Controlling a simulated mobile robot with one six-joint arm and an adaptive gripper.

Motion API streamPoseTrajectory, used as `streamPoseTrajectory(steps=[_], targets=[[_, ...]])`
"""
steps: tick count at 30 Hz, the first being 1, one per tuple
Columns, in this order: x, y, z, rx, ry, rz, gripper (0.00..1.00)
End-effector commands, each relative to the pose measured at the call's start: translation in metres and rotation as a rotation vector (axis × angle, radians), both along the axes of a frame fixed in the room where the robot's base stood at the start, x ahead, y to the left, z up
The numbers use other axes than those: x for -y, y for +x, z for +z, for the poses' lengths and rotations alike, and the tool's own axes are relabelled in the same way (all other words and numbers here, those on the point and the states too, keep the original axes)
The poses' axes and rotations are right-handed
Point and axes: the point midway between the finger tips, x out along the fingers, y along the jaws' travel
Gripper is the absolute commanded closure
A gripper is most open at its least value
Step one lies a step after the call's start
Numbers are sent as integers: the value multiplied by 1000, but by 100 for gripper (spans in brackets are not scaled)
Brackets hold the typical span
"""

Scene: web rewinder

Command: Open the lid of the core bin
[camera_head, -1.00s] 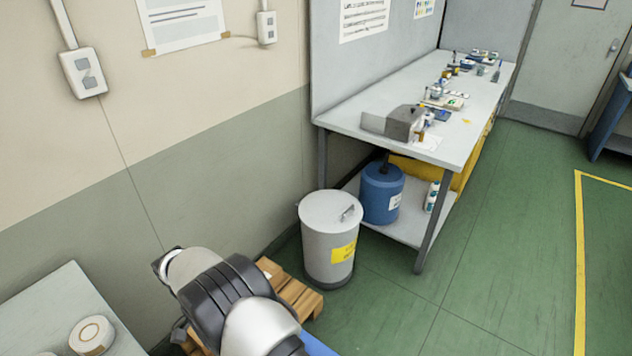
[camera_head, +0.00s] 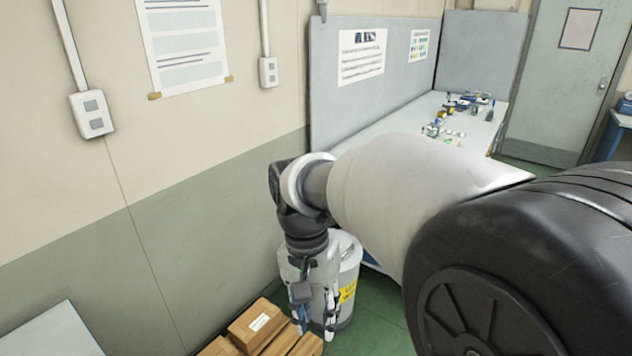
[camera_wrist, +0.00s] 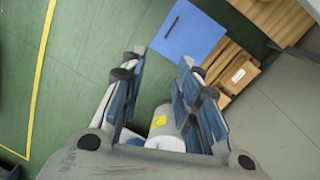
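The core bin (camera_head: 350,268) is a light grey cylinder with a yellow label, standing on the floor by the wall. It is partly hidden behind my arm and gripper in the head view. A strip of its pale top (camera_head: 346,243) shows beside my wrist; the lid handle is hidden. My gripper (camera_head: 316,326) hangs pointing down in front of the bin in that view. In the wrist view my gripper (camera_wrist: 158,63) has its two fingers wide apart with nothing between the tips. The bin (camera_wrist: 168,128) shows there between the fingers, nearer their bases; contact is not visible.
Brown boxes (camera_head: 262,326) stand low beside the gripper. A blue flat panel (camera_wrist: 190,33) lies near them in the wrist view. The workbench (camera_head: 388,122) with small items is behind my arm. The wall (camera_head: 190,210) is close on the left. Green floor (camera_wrist: 75,75) is open.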

Motion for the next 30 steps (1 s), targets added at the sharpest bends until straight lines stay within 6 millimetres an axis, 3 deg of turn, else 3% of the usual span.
streamPoseTrajectory(steps=[1, 6, 11, 15, 21, 30], targets=[[18, -11, 16, 41, 26, 15, 70], [66, -50, 45, 171, 82, 100, 70], [102, -93, 55, 301, 96, 181, 70], [124, -126, 51, 402, 82, 247, 70], [138, -152, 41, 487, 49, 308, 70], [140, -156, 39, 502, 42, 323, 70]])
